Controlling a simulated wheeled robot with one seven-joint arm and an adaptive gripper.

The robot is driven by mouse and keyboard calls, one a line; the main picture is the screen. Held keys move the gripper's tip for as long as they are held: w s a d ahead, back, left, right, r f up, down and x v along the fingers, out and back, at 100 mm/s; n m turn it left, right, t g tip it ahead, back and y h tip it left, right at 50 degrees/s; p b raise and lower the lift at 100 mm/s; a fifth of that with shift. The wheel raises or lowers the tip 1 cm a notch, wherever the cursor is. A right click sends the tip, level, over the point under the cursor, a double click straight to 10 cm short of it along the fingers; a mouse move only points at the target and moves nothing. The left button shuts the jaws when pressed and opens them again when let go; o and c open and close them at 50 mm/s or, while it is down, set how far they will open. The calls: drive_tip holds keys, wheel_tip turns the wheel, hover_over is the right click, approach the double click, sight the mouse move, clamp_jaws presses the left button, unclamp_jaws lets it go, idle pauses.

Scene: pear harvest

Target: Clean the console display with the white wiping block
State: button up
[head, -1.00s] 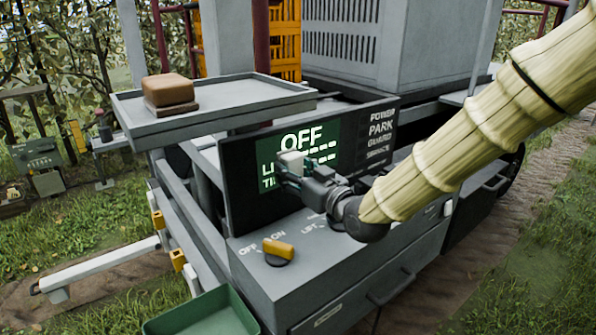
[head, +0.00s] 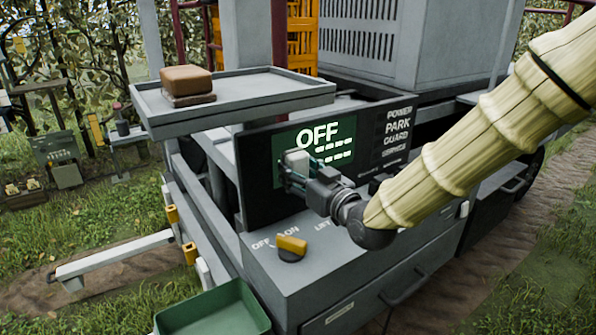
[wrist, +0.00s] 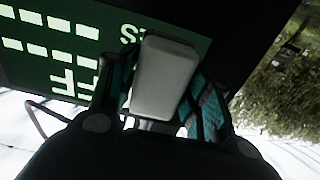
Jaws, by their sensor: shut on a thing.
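The console display (head: 345,133) is a dark upright panel with a lit green screen reading OFF and rows of pale bars. My gripper (head: 292,172) is in front of the left part of the green screen. It is shut on the white wiping block (head: 297,160). In the wrist view the block (wrist: 165,75) sits between the two fingers, with the green screen (wrist: 55,50) behind it. The block and my gripper hide the lower left of the screen text. I cannot tell whether the block touches the screen.
A grey tray (head: 245,97) with a brown block (head: 187,82) juts out above the display's left side. A yellow knob (head: 291,247) is on the console top below. A green bin (head: 215,310) stands at the lower left. Labels POWER, PARK, GUARD and SERVICE are at the panel's right.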

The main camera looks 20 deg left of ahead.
drive_tip(key=shift+b+v, duration=0.3)
drive_tip(key=shift+v, duration=2.5)
drive_tip(key=v, duration=0.3)
drive_tip(key=shift+r, duration=0.15)
